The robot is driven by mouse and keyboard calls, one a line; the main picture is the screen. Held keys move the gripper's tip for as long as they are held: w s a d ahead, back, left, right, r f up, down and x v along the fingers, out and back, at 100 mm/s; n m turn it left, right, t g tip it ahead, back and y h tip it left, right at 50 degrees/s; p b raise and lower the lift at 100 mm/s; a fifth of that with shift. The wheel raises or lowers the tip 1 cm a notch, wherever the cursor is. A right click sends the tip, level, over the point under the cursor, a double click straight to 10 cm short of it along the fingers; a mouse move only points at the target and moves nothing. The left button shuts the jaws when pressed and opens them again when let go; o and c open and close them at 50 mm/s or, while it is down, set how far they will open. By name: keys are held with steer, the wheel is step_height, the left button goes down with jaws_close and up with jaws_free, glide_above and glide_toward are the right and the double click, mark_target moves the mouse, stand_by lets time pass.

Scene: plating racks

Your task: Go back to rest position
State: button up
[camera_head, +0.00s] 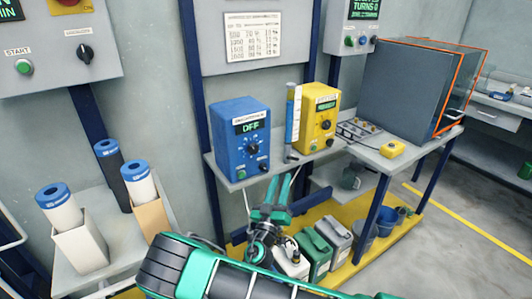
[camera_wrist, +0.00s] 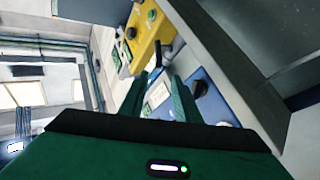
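My gripper (camera_head: 280,180) has two green fingers pointing up, in front of the shelf edge below the blue control box (camera_head: 243,140). The fingers are apart with nothing seen held between them. In the wrist view my gripper (camera_wrist: 159,75) also shows a gap between its fingers. Beyond them are the blue box (camera_wrist: 207,95) and the yellow control box (camera_wrist: 147,40). My green and black arm crosses the bottom of the head view.
Several jugs, including a green one (camera_head: 316,255), stand on the yellow lower deck. Blue-capped cylinders (camera_head: 57,205) stand left. Open floor lies right.

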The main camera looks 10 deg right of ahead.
steer(key=s+d+r+m+g+h, duration=0.25)
steer(key=d+g, duration=0.25)
steer(key=d, duration=0.4)
steer(key=s+d+r+m+g+h, duration=0.15)
steer(key=d+m+g, duration=0.3)
steer(key=d, duration=0.45)
steer(key=s+d+r+m+g+h, duration=0.1)
steer(key=s+d+m+g+h, duration=0.15)
steer(key=d+g, duration=0.5)
steer(key=s+d+m+g+y, duration=0.2)
steer(key=s+d+g+y, duration=0.3)
steer(key=s+d, duration=0.55)
steer(key=s+a+r+n+y, duration=0.1)
steer(key=s+a+r+y, duration=0.1)
steer(key=s, duration=0.6)
steer(key=s+a+r+n+t+y, duration=0.1)
steer(key=s+a+r+n+y, duration=0.1)
steer(key=s, duration=0.6)
steer(key=s+a+r+n+y, duration=0.2)
steer(key=s+a+r+y, duration=0.2)
steer(key=s, duration=0.5)
steer(key=r+y, duration=0.2)
steer(key=shift+a+t+y, duration=0.25)
steer(key=shift+t+y, duration=0.1)
steer(key=shift+t, duration=0.05)
steer(key=shift+w+f, duration=0.3)
steer(key=shift+w, duration=0.25)
